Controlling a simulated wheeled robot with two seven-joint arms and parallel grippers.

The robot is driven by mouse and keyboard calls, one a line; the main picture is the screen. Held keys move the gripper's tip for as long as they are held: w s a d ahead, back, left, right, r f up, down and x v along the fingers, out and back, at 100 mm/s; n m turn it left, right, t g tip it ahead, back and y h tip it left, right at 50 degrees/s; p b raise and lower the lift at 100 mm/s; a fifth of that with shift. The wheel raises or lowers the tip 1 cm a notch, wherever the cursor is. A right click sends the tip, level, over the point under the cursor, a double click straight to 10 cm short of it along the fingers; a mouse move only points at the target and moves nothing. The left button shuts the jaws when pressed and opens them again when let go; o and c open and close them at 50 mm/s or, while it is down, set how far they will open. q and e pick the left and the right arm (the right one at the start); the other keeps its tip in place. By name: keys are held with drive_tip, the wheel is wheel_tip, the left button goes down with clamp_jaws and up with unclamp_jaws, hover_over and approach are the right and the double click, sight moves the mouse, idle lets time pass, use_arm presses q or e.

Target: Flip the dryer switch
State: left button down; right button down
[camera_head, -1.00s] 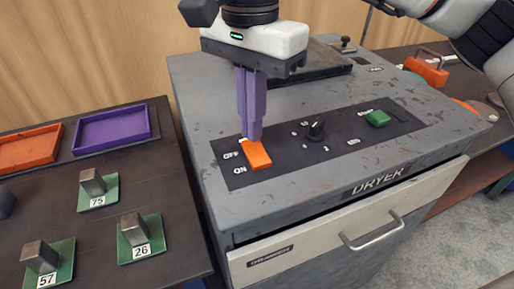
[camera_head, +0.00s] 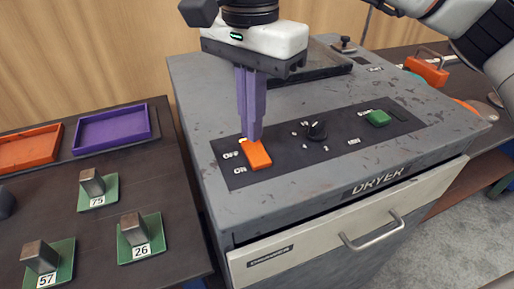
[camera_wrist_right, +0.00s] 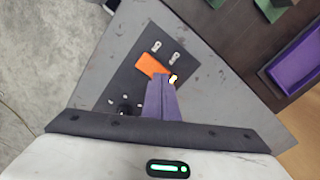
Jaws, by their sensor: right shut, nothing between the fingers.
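The grey dryer (camera_head: 300,195) stands in the middle of the head view. On its dark top panel is the orange dryer switch (camera_head: 257,154), with OFF printed beside its far end and ON beside its near end. My right gripper (camera_head: 251,137) points down with its purple fingers together and empty. Its tips are at the far, OFF end of the switch; whether they touch it I cannot tell. A small yellow-white patch shows at that end. In the right wrist view the switch (camera_wrist_right: 151,66) lies just beyond the fingertips (camera_wrist_right: 163,76). My left gripper is out of view.
A black knob (camera_head: 317,131) and a green button (camera_head: 378,118) sit right of the switch on the panel. A dark table at the left holds a purple tray (camera_head: 113,130), an orange tray (camera_head: 30,149) and several numbered weights (camera_head: 134,230). A drawer handle (camera_head: 372,233) juts from the dryer's front.

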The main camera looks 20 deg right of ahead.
drive_tip(key=shift+f+b, duration=0.5)
drive_tip(key=shift+f, duration=0.25)
idle(0.3)
wheel_tip(320, 180, up, 7)
drive_tip(key=p, duration=0.5)
idle(0.7)
